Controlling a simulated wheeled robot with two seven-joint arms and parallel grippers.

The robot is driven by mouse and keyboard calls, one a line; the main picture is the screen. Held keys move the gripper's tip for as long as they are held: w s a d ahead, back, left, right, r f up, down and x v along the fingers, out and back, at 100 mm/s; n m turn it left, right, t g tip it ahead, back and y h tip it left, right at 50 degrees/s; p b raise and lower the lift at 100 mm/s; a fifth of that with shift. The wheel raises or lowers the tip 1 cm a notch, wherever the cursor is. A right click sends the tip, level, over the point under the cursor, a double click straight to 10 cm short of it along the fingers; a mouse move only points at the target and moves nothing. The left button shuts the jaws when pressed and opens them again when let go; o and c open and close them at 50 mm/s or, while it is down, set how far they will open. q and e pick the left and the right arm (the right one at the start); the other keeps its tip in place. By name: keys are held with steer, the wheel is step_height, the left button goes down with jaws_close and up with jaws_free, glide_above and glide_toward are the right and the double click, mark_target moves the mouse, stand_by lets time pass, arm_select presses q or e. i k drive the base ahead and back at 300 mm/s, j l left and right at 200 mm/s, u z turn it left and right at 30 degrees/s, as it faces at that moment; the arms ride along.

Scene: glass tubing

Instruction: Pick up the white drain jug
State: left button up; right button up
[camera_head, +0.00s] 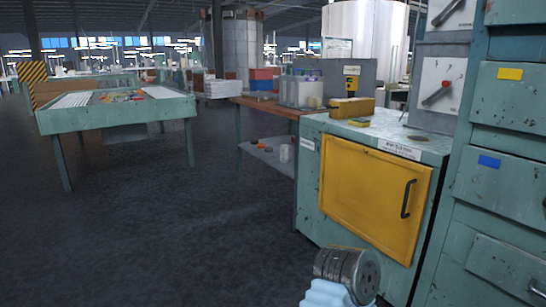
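I cannot make out a white drain jug for certain. A small white container (284,153) stands on the lower shelf (262,156) of the wooden-topped bench; it is too small in view to tell whether it is the jug. Neither of my grippers shows in the head view.
A green cabinet (311,190) with a shut yellow door (372,196) stands right of the bench (262,107). Tall green drawers (505,165) are at the far right. A green table (118,115) stands at the left. The dark floor (150,240) between is clear.

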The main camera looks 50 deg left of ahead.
mark_target(285, 149)
steer(key=j+u, duration=0.1)
steer(key=j, duration=0.5)
steer(key=i+j+u, duration=0.1)
steer(key=j, duration=0.45)
steer(key=i+j+u, duration=0.1)
steer(key=j, duration=0.45)
steer(key=i+j+u, duration=0.15)
steer(key=j, duration=0.45)
steer(key=j+u, duration=0.1)
steer(key=j, duration=0.45)
steer(key=i+j+u, duration=0.1)
steer(key=j, duration=0.4)
steer(key=i+j+u, duration=0.1)
steer(key=i+j, duration=0.2)
steer(key=j, duration=0.25)
steer(key=i+j+u, duration=0.1)
steer(key=j, duration=0.4)
steer(key=i, duration=0.1)
